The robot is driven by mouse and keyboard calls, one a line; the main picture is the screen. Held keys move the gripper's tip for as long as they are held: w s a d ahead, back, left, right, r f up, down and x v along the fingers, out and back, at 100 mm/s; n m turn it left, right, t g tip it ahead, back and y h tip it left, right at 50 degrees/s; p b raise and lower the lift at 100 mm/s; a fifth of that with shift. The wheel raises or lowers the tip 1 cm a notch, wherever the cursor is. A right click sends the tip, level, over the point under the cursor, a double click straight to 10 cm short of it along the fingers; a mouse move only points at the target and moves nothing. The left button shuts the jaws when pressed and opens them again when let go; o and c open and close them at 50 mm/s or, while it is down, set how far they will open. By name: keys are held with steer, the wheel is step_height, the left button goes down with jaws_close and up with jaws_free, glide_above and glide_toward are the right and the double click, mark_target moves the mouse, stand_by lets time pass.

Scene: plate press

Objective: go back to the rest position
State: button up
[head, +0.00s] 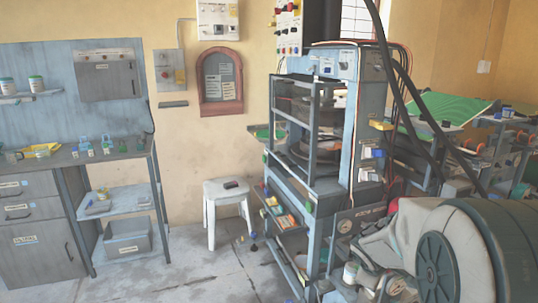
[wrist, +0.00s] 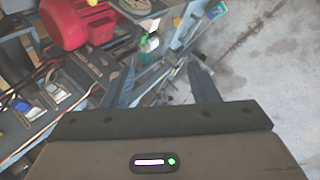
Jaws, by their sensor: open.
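My gripper (wrist: 160,85) shows in the wrist view with its two fingers spread apart and nothing between them. Below and beyond the fingers are parts of a machine frame and the grey floor. In the head view, a large dark rounded part of my own arm fills the lower right; the gripper's fingers cannot be made out there. The plate press (head: 352,130), a blue-grey frame with a caged front, stands right of the middle in the head view.
A white stool (head: 228,190) stands left of the press. A grey workbench (head: 60,160) with drawers is at the left. A green-topped table (head: 450,108) with parts is behind at the right. The floor (head: 190,265) between bench and press is largely clear. A red motor (wrist: 75,22) shows in the wrist view.

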steer(key=s+a+r+m+g+y+p, duration=0.1)
steer(key=s+a+r+m+p, duration=0.4)
steer(key=s, duration=0.5)
steer(key=s+a+r+m+g+y+p, duration=0.1)
steer(key=s+a+r+m+y+p, duration=0.2)
steer(key=s+r, duration=0.7)
steer(key=a+m+p, duration=0.1)
steer(key=a+m, duration=0.1)
steer(key=a, duration=0.1)
steer(key=shift+s+r+g+p, duration=0.15)
steer(key=shift+s+g+p, duration=0.1)
steer(key=shift+g+p, duration=0.15)
steer(key=shift+a, duration=0.1)
